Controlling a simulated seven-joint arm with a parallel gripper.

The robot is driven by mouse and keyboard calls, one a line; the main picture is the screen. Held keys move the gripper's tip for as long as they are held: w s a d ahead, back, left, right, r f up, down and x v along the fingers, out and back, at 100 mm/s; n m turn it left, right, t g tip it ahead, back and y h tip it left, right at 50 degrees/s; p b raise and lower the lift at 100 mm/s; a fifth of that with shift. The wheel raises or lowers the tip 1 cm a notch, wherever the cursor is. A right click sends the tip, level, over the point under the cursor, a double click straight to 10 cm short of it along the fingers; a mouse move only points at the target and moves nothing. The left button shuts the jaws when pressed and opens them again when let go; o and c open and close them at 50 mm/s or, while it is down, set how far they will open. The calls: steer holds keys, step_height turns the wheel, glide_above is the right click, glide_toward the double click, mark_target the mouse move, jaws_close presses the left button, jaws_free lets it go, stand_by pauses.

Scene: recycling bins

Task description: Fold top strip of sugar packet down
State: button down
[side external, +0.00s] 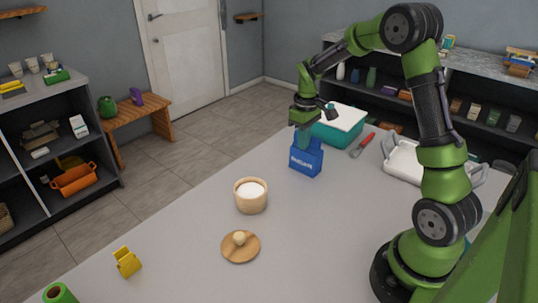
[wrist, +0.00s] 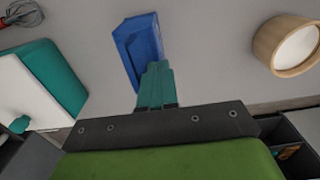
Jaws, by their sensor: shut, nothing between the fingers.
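The blue sugar packet (side external: 306,158) stands upright on the grey table, with pale lettering on its front. My gripper (side external: 302,136) is shut and empty, with its teal fingers pointing down at the packet's top. In the wrist view, my gripper's fingertips (wrist: 157,70) are together and overlap the lower part of the packet (wrist: 139,45). I cannot tell whether the fingers touch the packet. The top strip is partly hidden by the fingers, and its fold is unclear.
A wooden-sided jar with white contents (side external: 251,196) stands in front of the packet. A round wooden lid (side external: 240,247) and a yellow clip (side external: 127,262) lie nearer. A teal box with a white lid (side external: 338,126), a red-handled whisk (side external: 362,145) and a white tray (side external: 402,165) are behind and right.

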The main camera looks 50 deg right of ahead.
steer(key=shift+d, duration=0.1)
steer(key=shift+d+f, duration=0.1)
steer(key=shift+d, duration=0.05)
stand_by(0.4)
steer(key=shift+r, duration=3)
steer(key=shift+w, duration=0.1)
steer(key=s+a+r+m+t+y, duration=0.1)
steer(key=s+a+r+m+t, duration=0.1)
steer(key=s+a, duration=0.6)
steer(key=s+a+r+m+t+y, duration=0.1)
steer(key=s+a+r+t, duration=0.4)
steer(key=a, duration=0.7)
steer(key=s+r+m, duration=0.1)
steer(key=s+r, duration=0.1)
steer(key=s, duration=0.1)
steer(key=shift+s+a+r, duration=0.15)
steer(key=shift+a+r, duration=0.1)
steer(key=shift+a, duration=0.1)
